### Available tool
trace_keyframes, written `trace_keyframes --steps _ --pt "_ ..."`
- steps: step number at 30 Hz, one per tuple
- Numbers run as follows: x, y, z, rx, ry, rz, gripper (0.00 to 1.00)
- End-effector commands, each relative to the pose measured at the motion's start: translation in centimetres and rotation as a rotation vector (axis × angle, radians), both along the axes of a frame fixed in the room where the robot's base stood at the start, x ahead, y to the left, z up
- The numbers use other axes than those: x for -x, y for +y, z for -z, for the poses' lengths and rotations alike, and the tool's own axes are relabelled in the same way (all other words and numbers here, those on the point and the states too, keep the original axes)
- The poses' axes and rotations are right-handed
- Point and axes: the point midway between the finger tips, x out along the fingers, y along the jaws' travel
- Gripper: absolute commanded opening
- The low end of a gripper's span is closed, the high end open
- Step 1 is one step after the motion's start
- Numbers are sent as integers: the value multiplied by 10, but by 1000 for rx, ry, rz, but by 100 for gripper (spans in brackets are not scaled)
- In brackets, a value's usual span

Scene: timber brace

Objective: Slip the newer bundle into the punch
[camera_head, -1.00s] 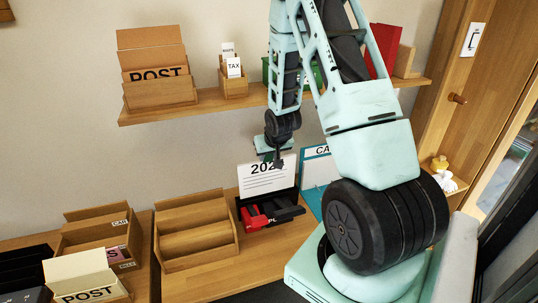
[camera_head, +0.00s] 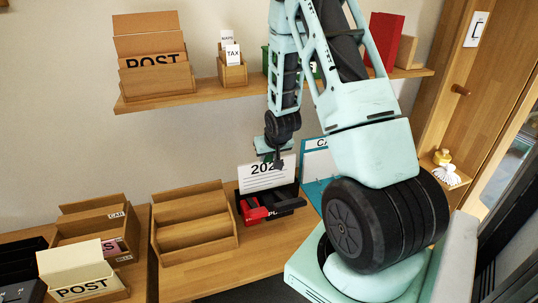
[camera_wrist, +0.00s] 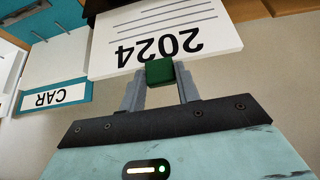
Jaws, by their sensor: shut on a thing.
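A white bundle of sheets marked 2024 (camera_head: 264,178) hangs below my gripper (camera_head: 275,158). In the wrist view the bundle (camera_wrist: 165,35) appears upside down, with a green block (camera_wrist: 160,71) at its edge. My gripper's two fingers (camera_wrist: 161,82) are shut on this green block. Just below and in front of the bundle is a black holder (camera_head: 239,206) with a red piece (camera_head: 252,212) and a dark bar-shaped piece (camera_head: 284,207). This looks like the punch area, but I cannot tell which piece is the punch. The bundle's lower edge overlaps it in view; contact cannot be told.
A teal CAR folder (camera_head: 313,185) stands close on the right. An empty stepped wooden rack (camera_head: 194,244) is to the left, then a CAR box (camera_head: 122,228) and a POST box (camera_head: 84,290). A wall shelf (camera_head: 200,96) runs above.

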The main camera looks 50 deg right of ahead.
Motion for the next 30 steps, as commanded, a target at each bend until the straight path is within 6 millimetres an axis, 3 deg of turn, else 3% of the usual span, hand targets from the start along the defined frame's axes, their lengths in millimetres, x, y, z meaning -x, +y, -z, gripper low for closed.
trace_keyframes --steps 21,30 --pt "0 0 28 1 -1 0 0" --pt "0 0 28 1 -2 0 0"
